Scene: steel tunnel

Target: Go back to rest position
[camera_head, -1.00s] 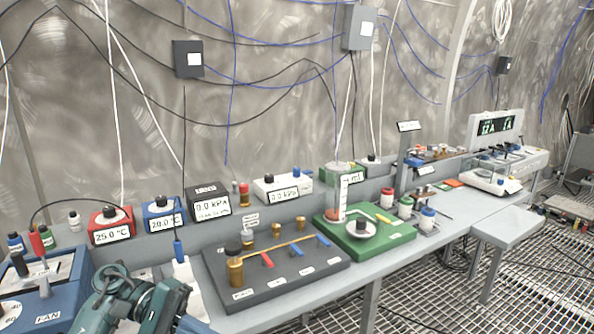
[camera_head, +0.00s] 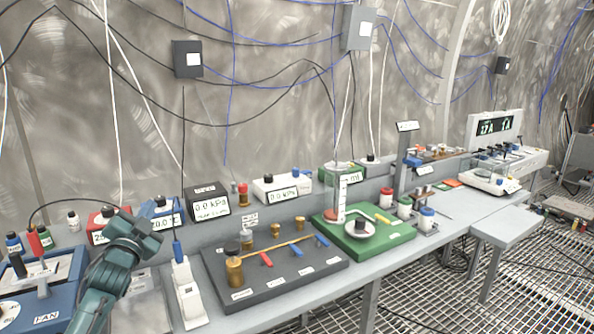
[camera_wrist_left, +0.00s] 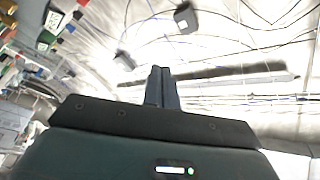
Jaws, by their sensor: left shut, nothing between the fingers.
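My left arm (camera_head: 120,262) comes up from the lower left in the head view, green and dark, above the front of the bench. It covers part of the red and blue display boxes. Its fingertips cannot be made out there. In the left wrist view my left gripper (camera_wrist_left: 162,72) has its two dark fingers together with nothing between them, pointing towards the wall. My right gripper is in neither view.
The long grey bench holds a blue fan unit (camera_head: 40,290), a white device with a blue top (camera_head: 187,285), a black board with brass fittings (camera_head: 275,284) and a green board (camera_head: 385,238). The wall with hanging cables stands behind. Open grating floor (camera_head: 470,300) lies at the lower right.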

